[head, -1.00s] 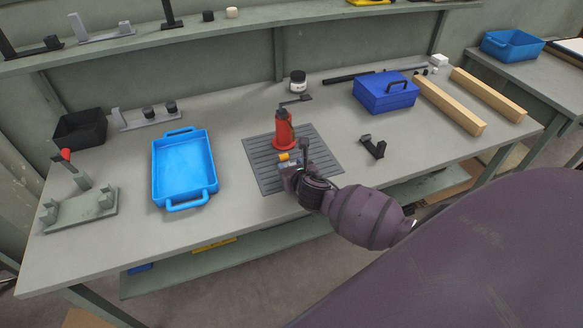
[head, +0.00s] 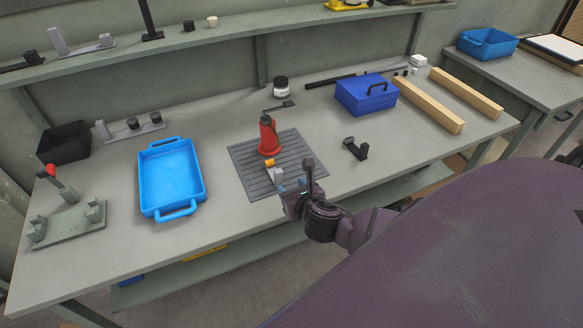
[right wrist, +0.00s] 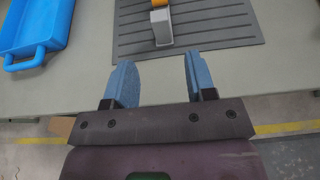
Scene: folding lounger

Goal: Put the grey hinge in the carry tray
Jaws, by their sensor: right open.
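The grey hinge (head: 276,174), a small grey piece with an orange end, lies on the dark ribbed mat (head: 250,182) in front of a red bottle-shaped thing. It also shows in the right wrist view (right wrist: 163,37), at the top centre. My right gripper (head: 292,184) is open and empty, just short of the hinge at the mat's front edge. In the right wrist view its blue fingers (right wrist: 158,72) stand wide apart, with the hinge beyond their tips. The blue carry tray (head: 143,190) with two handles sits on the bench left of the mat and looks empty. My left gripper is not in view.
The red bottle-shaped thing (head: 267,138) stands on the mat behind the hinge. A black bracket (head: 356,149) lies right of the mat. A blue lidded box (head: 366,97) and wooden beams (head: 428,105) are further right. Bare bench lies between tray and mat.

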